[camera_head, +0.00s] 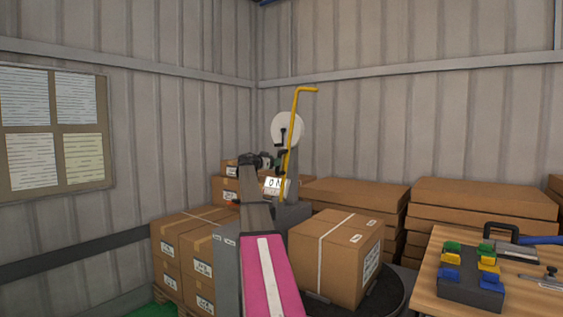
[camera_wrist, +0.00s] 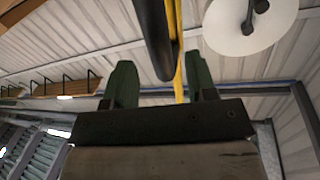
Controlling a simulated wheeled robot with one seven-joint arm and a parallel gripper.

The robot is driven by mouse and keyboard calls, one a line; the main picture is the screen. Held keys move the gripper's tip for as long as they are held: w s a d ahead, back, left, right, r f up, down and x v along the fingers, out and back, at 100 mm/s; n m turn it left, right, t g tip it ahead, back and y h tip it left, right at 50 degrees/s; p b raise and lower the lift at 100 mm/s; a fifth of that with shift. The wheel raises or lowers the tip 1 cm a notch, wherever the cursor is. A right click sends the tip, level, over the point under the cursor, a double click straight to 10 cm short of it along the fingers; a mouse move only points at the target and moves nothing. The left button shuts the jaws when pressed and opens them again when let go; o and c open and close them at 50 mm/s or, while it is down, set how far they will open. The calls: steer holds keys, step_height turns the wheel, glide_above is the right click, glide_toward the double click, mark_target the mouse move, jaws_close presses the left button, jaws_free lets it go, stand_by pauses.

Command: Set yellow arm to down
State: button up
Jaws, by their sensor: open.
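The yellow arm (camera_head: 292,125) stands nearly upright in the head view, its bent end at the top pointing right. It rises beside a white round disc (camera_head: 288,128) on a grey machine. My gripper (camera_head: 278,161) is at the lower part of the yellow arm. In the wrist view my gripper (camera_wrist: 161,75) is open, its two green fingers apart. The yellow arm (camera_wrist: 179,70) shows between them, nearer the right finger, with a dark rod (camera_wrist: 153,40) beside it. I cannot tell whether the fingers touch either. The white disc (camera_wrist: 250,25) is at upper right there.
An "ON" sign (camera_head: 273,184) is just below my gripper. A cardboard box (camera_head: 337,255) sits on a dark round platform at right of my arm. More boxes (camera_head: 195,255) are stacked at left. A wooden table (camera_head: 425,285) with a coloured-button box (camera_head: 470,285) is at lower right.

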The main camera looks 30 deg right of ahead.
steer(key=d, duration=0.2)
steer(key=w+d, duration=0.1)
steer(key=d, duration=0.2)
steer(key=shift+d, duration=0.25)
steer(key=shift+c, duration=0.4)
